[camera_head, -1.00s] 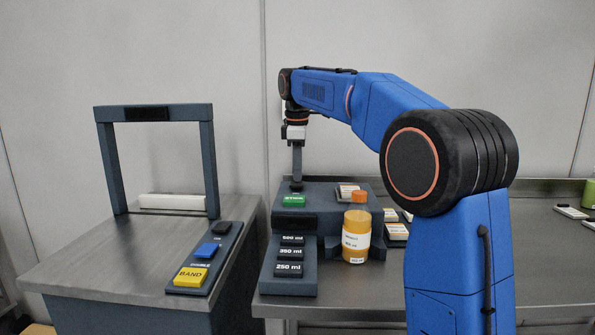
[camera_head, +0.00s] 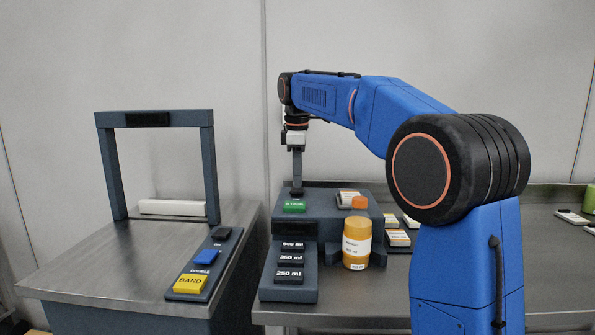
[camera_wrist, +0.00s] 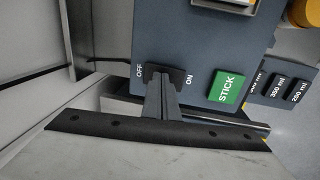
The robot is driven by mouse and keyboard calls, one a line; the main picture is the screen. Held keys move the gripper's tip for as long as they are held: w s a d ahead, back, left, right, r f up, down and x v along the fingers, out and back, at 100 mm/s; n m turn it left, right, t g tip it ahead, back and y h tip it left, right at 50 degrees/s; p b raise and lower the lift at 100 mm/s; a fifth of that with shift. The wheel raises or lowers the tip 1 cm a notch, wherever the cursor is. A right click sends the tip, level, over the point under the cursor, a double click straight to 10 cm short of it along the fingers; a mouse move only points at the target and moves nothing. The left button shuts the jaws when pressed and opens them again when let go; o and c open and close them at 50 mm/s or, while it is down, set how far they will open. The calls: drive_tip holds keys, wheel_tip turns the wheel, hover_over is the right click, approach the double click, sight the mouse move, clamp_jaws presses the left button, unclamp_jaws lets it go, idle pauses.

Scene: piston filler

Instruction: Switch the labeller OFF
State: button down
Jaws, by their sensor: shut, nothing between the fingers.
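The labeller (camera_head: 330,203) is a dark blue-grey machine on the metal bench. In the wrist view a black switch (camera_wrist: 163,74) sits between the words OFF, at left, and ON, at right. My gripper (camera_head: 297,190) points down at the labeller top, just behind the green button. Its shut, empty fingers also show in the wrist view (camera_wrist: 160,92), with the tips at the switch and partly covering it. I cannot tell whether they touch it or which way it is set.
Black volume buttons (camera_head: 291,258) are in front. At left is a table with a dark frame (camera_head: 156,118) and a panel with a yellow BAND button (camera_head: 190,283). Labels (camera_head: 398,238) lie at right.

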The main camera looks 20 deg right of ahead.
sight(297, 190)
wheel_tip(297, 190, up, 17)
drive_tip(key=s, duration=0.2)
drive_tip(key=shift+a, duration=0.35)
drive_tip(key=shift+s+r, duration=0.1)
idle(0.4)
